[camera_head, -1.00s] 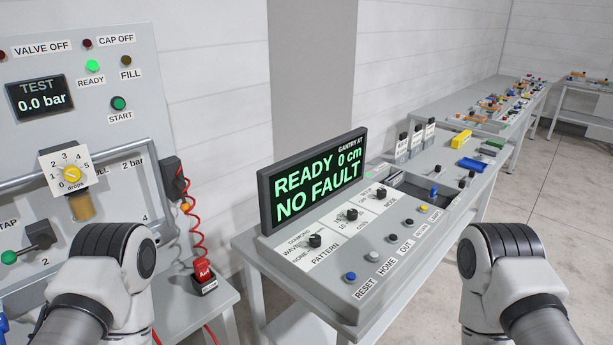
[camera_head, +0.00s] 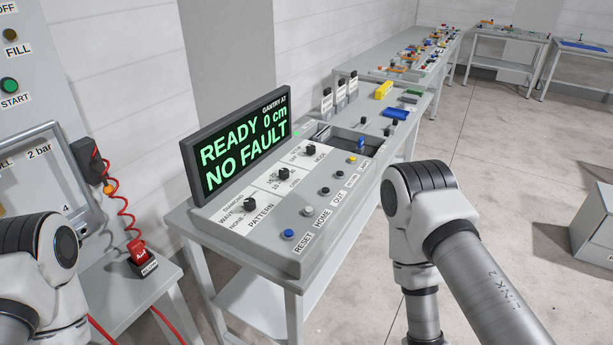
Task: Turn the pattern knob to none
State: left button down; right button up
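The pattern knob (camera_head: 249,205) is a small black knob on a white plate on the sloping console (camera_head: 265,250). Its labels read DIAMOND, WAVE and NONE; its pointer is too small to tell which one it faces. The display (camera_head: 240,145) behind it reads READY 0 cm and NO FAULT. My two arms show at the lower left and lower right, clear of the knob. Neither gripper is in the picture.
Two similar black knobs, the cm knob (camera_head: 284,174) and the mode knob (camera_head: 311,150), sit behind the pattern knob. Several buttons, with the blue reset button (camera_head: 288,234) nearest, line the front.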

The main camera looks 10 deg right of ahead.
aim_at(249, 203)
jog(key=i+l, duration=0.15)
jog(key=l, duration=0.2)
jog(key=i+l+u, duration=0.15)
jog(key=l, duration=0.2)
jog(key=i+l, duration=0.2)
jog(key=l, duration=0.15)
jog(key=i+l+u, duration=0.1)
jog(key=l, duration=0.25)
